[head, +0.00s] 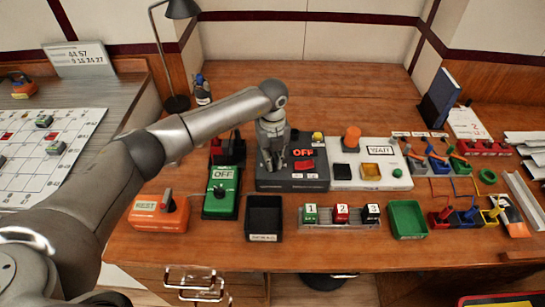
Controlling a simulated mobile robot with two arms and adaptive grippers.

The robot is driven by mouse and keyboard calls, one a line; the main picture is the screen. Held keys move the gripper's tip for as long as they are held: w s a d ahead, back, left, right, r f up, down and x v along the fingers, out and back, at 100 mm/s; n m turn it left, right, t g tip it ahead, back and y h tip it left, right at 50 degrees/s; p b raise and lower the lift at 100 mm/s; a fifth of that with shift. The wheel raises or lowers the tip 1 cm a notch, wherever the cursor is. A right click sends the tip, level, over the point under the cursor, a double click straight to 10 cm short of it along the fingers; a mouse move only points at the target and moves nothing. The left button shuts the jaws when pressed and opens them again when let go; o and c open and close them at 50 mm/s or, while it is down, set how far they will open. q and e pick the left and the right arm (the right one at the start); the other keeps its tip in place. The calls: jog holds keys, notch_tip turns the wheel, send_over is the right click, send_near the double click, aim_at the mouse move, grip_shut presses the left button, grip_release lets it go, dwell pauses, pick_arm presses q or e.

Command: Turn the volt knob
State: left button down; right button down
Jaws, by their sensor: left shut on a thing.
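My left gripper (271,158) points down onto the left part of a dark grey box (290,184). Its fingers are shut on what appears to be the volt knob, which they almost wholly hide. I cannot read its label or tell how far it is turned. The box also bears a red OFF display (304,151), a red rocker switch (303,165) and a small yellow part (318,137). My right gripper is out of view.
A green OFF box (222,190) and an orange REST box (160,212) stand left of the dark box. A white WAIT box (371,172) stands right. Black (264,238) and green (408,221) trays and numbered blocks (341,214) lie in front. The table behind is clear.

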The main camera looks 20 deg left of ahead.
pick_arm(q)
jog(key=n+p, duration=0.1)
jog(key=n, duration=0.4)
jog(key=shift+r+n, duration=0.1)
jog(key=shift+n, duration=0.3)
jog(key=n+p, duration=0.2)
jog(key=n, duration=0.3)
jog(key=shift+n, duration=0.3)
jog(key=c, duration=1.5)
grip_release()
notch_tip(320, 180, up, 12)
